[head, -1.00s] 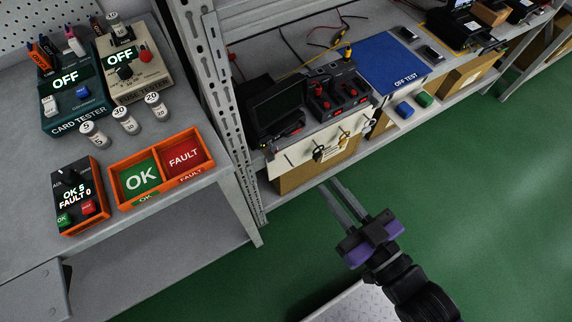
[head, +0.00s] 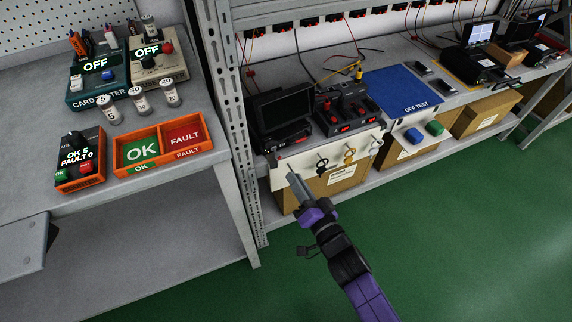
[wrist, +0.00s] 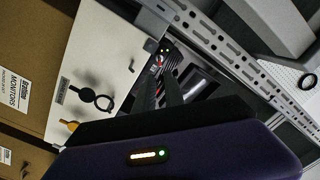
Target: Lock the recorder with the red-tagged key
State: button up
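The recorder appears to be the black unit with a raised dark screen (head: 283,108) at the left end of the shelf. Below it, a white panel (head: 300,172) carries hanging keys: a black-tagged key (head: 321,162) and a yellow-tagged key (head: 349,155). The black key (wrist: 95,97) and yellow key (wrist: 70,125) also show in the wrist view. I cannot make out a red-tagged key; a small red patch (wrist: 158,65) shows beyond my fingertips. My gripper (head: 292,180) is in front of the panel's left end, its fingers parallel with a narrow gap, nothing clearly held.
A black unit with red knobs (head: 345,108) stands right of the recorder, then a blue mat (head: 402,85). A metal rack post (head: 228,110) is close left of my gripper. The left bench holds an orange OK/FAULT tray (head: 160,168). Green floor (head: 450,210) is open at right.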

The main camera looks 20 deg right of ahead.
aim_at(284, 161)
jog(key=shift+w+a, duration=0.15)
jog(key=shift+w, duration=1.8)
jog(key=shift+w+a, duration=0.1)
jog(key=shift+w, duration=1.85)
jog(key=shift+c, duration=0.4)
grip_shut()
